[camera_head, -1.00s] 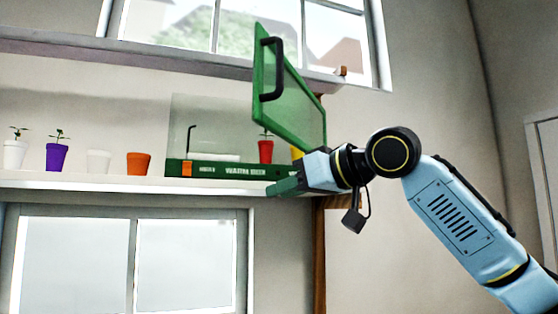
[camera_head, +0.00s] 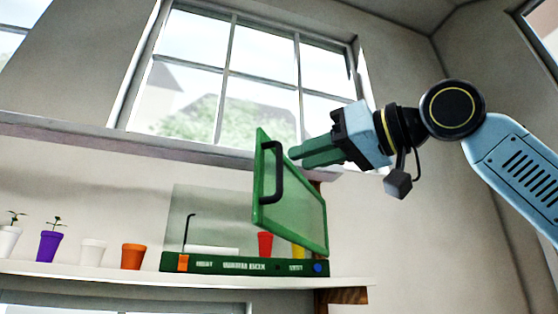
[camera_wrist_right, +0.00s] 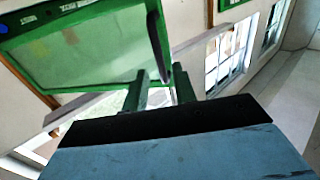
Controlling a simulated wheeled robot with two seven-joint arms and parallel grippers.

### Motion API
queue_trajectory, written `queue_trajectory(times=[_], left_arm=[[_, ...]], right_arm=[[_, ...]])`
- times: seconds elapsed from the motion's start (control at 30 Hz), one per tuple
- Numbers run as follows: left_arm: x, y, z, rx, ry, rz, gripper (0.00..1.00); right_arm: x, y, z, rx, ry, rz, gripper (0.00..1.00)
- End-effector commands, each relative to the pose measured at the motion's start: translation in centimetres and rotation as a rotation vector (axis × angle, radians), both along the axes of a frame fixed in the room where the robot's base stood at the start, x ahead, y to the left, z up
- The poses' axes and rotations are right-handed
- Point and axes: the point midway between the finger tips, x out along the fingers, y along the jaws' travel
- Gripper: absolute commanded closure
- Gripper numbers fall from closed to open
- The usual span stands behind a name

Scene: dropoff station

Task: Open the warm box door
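The warm box (camera_head: 215,264) stands on the shelf, with a green base and clear walls. Its green-framed door (camera_head: 300,205) is swung out from the front, standing open at an angle, and carries a black handle (camera_head: 272,172) on its outer edge. My right gripper (camera_head: 298,156) is beside the upper part of the door, to the right of the handle. In the right wrist view its two green fingers (camera_wrist_right: 160,80) are apart with nothing between them; the door (camera_wrist_right: 85,50) and handle (camera_wrist_right: 157,35) are just beyond the tips. My left gripper is not in view.
A red pot (camera_head: 265,244) and a yellow pot (camera_head: 298,250) show through the box glass. White, purple and orange pots (camera_head: 132,256) stand left along the white shelf (camera_head: 100,274). A window (camera_head: 240,80) and its ledge (camera_head: 80,132) are above. The wall at right is clear.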

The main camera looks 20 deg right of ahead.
Motion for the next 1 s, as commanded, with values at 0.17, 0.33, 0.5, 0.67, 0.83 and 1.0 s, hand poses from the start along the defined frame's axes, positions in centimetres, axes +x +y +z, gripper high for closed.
queue_trajectory(times=[0.17,0.33,0.5,0.67,0.83,1.0], left_arm=[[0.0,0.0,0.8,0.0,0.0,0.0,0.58],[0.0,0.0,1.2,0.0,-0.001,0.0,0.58],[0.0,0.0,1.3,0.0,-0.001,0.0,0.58],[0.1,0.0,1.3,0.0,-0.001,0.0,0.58],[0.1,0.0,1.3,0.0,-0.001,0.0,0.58],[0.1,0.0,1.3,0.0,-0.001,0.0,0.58]], right_arm=[[2.7,2.2,0.2,-0.001,0.0,0.0,0.73],[4.3,3.4,0.1,-0.001,0.0,-0.001,0.73],[4.9,3.9,0.0,0.0,-0.001,-0.001,0.73],[5.0,3.9,0.0,0.0,-0.001,-0.001,0.73],[5.0,3.9,0.0,0.0,-0.001,-0.001,0.85],[5.0,3.9,0.0,0.0,-0.001,-0.001,1.0]])
